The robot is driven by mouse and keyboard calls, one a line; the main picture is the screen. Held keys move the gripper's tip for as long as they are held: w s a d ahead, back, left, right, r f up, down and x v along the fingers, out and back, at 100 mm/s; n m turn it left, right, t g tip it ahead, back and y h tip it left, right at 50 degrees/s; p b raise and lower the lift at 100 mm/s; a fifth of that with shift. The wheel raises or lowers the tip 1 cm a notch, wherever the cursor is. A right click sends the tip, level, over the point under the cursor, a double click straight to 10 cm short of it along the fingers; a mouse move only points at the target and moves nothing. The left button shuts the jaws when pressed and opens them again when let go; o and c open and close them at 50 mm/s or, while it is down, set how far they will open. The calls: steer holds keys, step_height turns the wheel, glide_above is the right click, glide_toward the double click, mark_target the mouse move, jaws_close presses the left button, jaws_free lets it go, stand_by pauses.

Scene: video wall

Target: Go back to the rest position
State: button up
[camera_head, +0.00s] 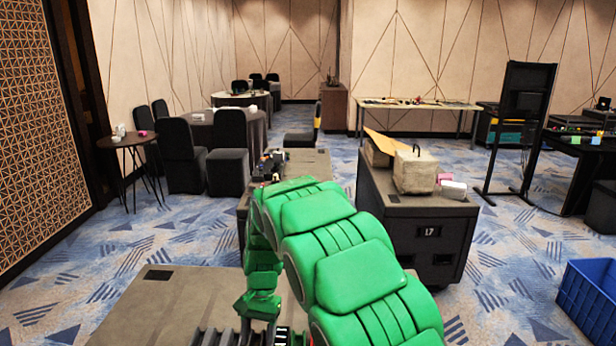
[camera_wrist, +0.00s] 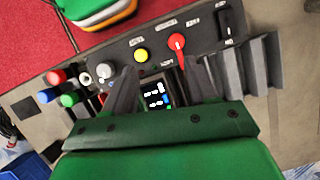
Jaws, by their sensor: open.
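My gripper (camera_wrist: 162,78) is open in the wrist view, its two dark fingers spread apart over a dark control panel (camera_wrist: 110,52). Nothing is clearly held between them. A red knob (camera_wrist: 177,42), a yellow button (camera_wrist: 141,56) and a small lit screen (camera_wrist: 157,97) show around and between the fingers. Whether the fingers touch the panel I cannot tell. In the head view my green arm reaches forward and bends down in the middle. My gripper cannot be made out there.
A dark cart (camera_head: 430,226) with a bag (camera_head: 416,172) on top stands right of my arm. A blue crate (camera_head: 590,300) is at the lower right. A round table (camera_head: 127,141) stands at the left. Carpet (camera_head: 140,232) is open at left. Coloured buttons (camera_wrist: 57,77) line the panel's left.

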steer(key=s+d+r+t, duration=0.1)
steer(key=s+d+r, duration=0.5)
steer(key=d+r, duration=0.25)
steer(key=s+d+r, duration=0.6)
steer(key=d+r, duration=0.1)
steer(key=d, duration=0.2)
steer(key=s+d+r, duration=0.1)
steer(key=s+d, duration=0.2)
steer(key=s, duration=0.4)
steer(key=s+d+r+n+t, duration=0.1)
steer(key=s+d, duration=0.3)
steer(key=s, duration=0.3)
steer(key=s+d+r+n, duration=0.1)
steer(key=s+d, duration=0.3)
steer(key=s, duration=0.4)
steer(key=shift+r+h, duration=0.4)
